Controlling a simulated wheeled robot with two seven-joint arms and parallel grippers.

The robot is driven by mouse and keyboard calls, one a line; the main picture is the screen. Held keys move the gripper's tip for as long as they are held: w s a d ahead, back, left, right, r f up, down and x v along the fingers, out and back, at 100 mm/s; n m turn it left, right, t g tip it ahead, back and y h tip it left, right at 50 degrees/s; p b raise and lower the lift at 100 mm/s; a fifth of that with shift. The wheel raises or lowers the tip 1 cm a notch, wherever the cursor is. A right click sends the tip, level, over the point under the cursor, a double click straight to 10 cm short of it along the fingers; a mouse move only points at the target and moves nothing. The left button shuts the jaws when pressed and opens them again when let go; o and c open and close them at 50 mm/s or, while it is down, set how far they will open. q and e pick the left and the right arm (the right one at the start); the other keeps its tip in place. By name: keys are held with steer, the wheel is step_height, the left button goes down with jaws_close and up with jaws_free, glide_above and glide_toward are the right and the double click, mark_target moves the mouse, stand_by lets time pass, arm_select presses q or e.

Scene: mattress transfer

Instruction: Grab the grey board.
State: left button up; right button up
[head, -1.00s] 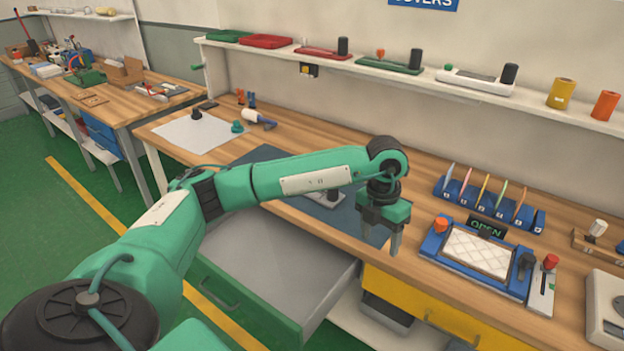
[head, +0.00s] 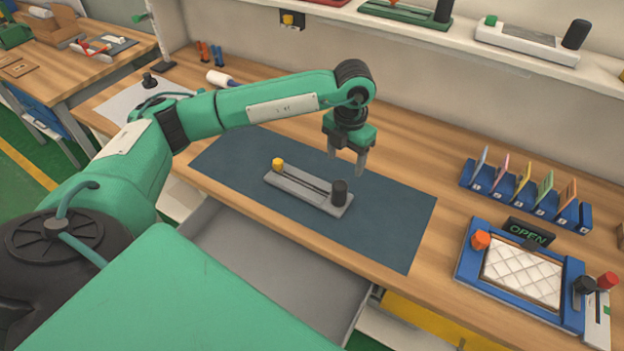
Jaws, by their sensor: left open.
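The grey board (head: 297,188) lies flat on the dark blue mat (head: 395,222) on the wooden bench. It is a long narrow plate with a slot, a yellow knob (head: 278,164) at its left end and a black cylinder (head: 339,192) at its right end. My left gripper (head: 347,165) hangs above the mat, fingers pointing down, just behind and above the black cylinder. It is open and empty, apart from the board. My right gripper is not in view.
An open grey drawer (head: 270,262) sticks out below the bench front. To the right stand a blue frame with a white quilted pad (head: 522,272), an OPEN sign (head: 527,233) and a blue rack of coloured cards (head: 525,195). A shelf (head: 440,42) runs along the wall.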

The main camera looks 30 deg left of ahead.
mark_target(340, 186)
arm_select(q)
step_height(340, 186, down, 3)
steer(key=shift+f+p, duration=0.2)
steer(key=shift+p, duration=0.15)
step_height(340, 186, down, 3)
steer(key=shift+a+p, duration=0.1)
steer(key=shift+p, duration=0.45)
steer(key=f, duration=0.1)
steer(key=f+p, duration=0.2)
steer(key=shift+s+a+f, duration=0.15)
steer(key=shift+s, duration=0.1)
steer(key=shift+f, duration=0.7)
steer(key=shift+c, duration=1.1)
steer(key=shift+r, duration=0.1)
jaws_close()
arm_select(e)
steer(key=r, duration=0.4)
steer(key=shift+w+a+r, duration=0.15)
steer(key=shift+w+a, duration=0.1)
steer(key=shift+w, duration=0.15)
